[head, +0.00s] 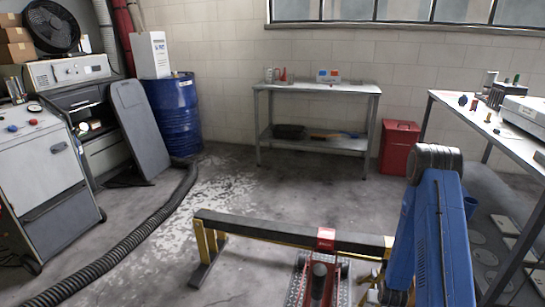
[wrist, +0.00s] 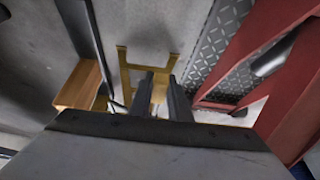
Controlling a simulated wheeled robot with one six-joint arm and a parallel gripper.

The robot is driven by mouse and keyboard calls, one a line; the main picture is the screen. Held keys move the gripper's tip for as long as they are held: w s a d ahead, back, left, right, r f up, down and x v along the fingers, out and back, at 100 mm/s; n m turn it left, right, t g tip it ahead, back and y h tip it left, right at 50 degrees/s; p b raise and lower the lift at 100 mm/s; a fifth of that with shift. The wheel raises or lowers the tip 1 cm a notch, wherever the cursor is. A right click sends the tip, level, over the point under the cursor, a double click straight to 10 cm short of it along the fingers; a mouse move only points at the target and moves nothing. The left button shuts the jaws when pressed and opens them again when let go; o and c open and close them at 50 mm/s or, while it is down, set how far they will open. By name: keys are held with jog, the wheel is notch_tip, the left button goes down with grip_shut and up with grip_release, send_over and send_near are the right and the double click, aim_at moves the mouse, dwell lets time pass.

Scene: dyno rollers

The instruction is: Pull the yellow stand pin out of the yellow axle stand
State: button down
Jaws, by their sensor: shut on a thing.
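The yellow axle stand (wrist: 124,76) shows in the wrist view as a yellow frame with uprights and a crossbar, just beyond my fingertips. My gripper (wrist: 163,73) has its two dark fingers close together over the frame, with a narrow gap between them. It is shut on the yellow stand pin, which is mostly hidden by the fingers, so how deep it sits in the stand cannot be told. In the head view, yellow stand parts (head: 389,243) show beside my blue arm at the lower right; my gripper is hidden there.
A dark beam (head: 270,226) spans the yellow supports at the front. A red jack (head: 326,239) stands close to the gripper's work area; red metal and tread plate (wrist: 217,45) lie right in the wrist view. A workbench (head: 445,100) is at right. Open floor lies behind the beam.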

jog(key=shift+s+a+r, duration=0.25)
jog(key=shift+s+r, duration=0.5)
jog(key=shift+s, duration=0.25)
